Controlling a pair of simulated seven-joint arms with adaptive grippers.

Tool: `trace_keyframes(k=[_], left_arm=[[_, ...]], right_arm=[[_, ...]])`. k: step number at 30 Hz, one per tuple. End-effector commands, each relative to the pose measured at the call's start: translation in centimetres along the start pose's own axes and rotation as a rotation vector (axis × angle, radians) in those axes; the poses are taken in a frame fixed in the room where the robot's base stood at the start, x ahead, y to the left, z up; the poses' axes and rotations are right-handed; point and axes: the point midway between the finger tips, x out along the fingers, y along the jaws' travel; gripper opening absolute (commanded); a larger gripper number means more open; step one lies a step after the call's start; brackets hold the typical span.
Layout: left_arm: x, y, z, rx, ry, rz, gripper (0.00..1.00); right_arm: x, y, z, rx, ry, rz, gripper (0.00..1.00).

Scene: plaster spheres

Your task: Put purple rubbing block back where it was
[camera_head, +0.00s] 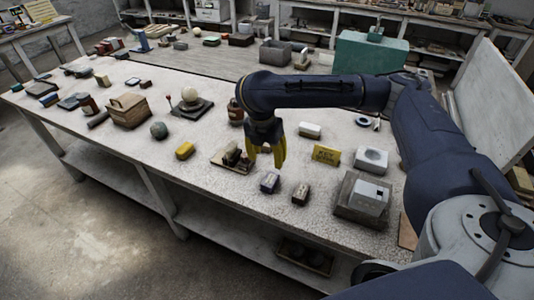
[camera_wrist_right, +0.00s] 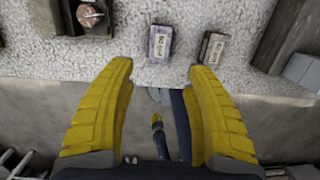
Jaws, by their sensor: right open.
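The purple rubbing block (camera_head: 270,183) is a small purple block with a pale label. It lies on the pale speckled tabletop near its front edge. In the right wrist view the purple rubbing block (camera_wrist_right: 160,43) shows beyond and between my fingertips, with its label facing up. My right gripper (camera_head: 267,160) has yellow fingers, which are spread apart and empty. It hangs above the table close to the block. The fingers also fill the sides of the right wrist view (camera_wrist_right: 160,68). My left gripper is not in view.
A similar brown labelled block (camera_head: 300,194) lies right of the purple one. A wooden tray (camera_head: 226,165) sits to its left. A yellow block (camera_head: 184,150), a yellow sign (camera_head: 326,155) and a wooden box with a grey block (camera_head: 345,212) stand nearby. The table's front edge is close.

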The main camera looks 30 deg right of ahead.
Motion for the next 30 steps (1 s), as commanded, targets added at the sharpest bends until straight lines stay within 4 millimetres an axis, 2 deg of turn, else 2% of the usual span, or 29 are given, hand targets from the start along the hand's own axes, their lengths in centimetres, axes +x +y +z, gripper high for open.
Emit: trace_keyframes(k=[9,23,26,29,30], left_arm=[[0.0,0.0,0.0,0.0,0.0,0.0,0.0],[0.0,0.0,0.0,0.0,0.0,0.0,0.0],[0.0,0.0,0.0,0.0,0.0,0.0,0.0],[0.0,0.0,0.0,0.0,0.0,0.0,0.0],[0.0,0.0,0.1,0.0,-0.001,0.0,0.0]], right_arm=[[-1.2,0.0,0.0,0.0,0.0,0.0,0.53],[-1.2,0.0,-0.1,0.0,0.001,0.0,0.53],[-0.8,0.7,-0.9,-0.007,0.015,0.006,0.53],[0.3,2.8,-3.1,-0.022,0.055,0.026,0.53],[1.0,3.9,-4.5,-0.031,0.079,0.039,0.53]])
